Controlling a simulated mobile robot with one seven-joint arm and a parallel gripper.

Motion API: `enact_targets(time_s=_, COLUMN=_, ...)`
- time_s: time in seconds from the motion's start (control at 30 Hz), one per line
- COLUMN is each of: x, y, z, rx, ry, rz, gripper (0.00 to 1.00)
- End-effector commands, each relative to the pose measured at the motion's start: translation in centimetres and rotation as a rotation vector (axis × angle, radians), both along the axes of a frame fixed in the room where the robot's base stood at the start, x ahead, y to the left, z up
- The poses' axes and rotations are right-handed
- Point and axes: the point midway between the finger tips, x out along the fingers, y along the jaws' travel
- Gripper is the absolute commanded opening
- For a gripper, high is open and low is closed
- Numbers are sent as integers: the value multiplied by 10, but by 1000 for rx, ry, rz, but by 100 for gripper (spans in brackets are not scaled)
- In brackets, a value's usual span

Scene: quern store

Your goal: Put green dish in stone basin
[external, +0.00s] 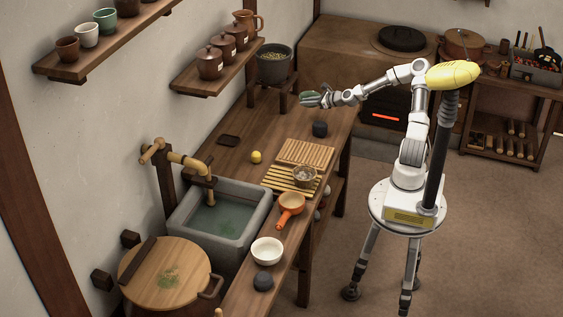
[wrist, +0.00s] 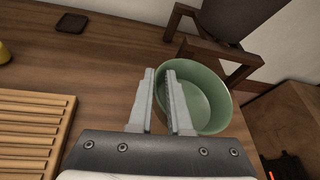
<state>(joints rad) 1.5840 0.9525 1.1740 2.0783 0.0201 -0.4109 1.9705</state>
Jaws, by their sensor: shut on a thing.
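The green dish (wrist: 211,100) is a round, pale green bowl. In the wrist view, my gripper (wrist: 160,76) is shut on the left part of its rim, and the fingers cover part of that wall. The inside that shows is empty. In the external view, the dish (external: 310,100) is at the tip of my gripper (external: 324,97), over the far end of the wooden counter and seemingly above its surface. The stone basin (external: 246,236) is grey, with greenish water in it. It is set at the counter's near left, well away from the dish.
A bamboo tap (external: 193,163) reaches over the basin. Slatted racks (external: 306,151), a small glass bowl (external: 304,175), an orange pan (external: 291,204), a yellow ball (external: 256,157) and a dark round object (external: 320,129) occupy the counter. A planter (external: 275,66) stands on a small stand.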

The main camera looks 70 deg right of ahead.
Motion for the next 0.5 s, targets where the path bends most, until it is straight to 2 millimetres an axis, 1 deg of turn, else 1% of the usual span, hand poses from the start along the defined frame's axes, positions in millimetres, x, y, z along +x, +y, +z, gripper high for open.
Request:
enact_targets(time_s=0.1, x=0, y=1, z=1, rx=0, ry=-2, rz=3, gripper=0)
enact_targets(time_s=0.17, x=3, y=6, z=2, rx=-1, ry=-2, rz=7, gripper=0)
enact_targets(time_s=0.27, x=12, y=27, z=6, rx=3, ry=-5, rz=25, gripper=0)
enact_targets(time_s=0.37, x=27, y=63, z=14, rx=6, ry=-10, rz=50, gripper=0)
enact_targets(time_s=0.4, x=33, y=81, z=17, rx=7, ry=-11, rz=62, gripper=0)
enact_targets(time_s=0.47, x=42, y=111, z=21, rx=11, ry=-13, rz=80, gripper=0)
enact_targets(time_s=0.5, x=46, y=130, z=24, rx=11, ry=-14, rz=91, gripper=0)
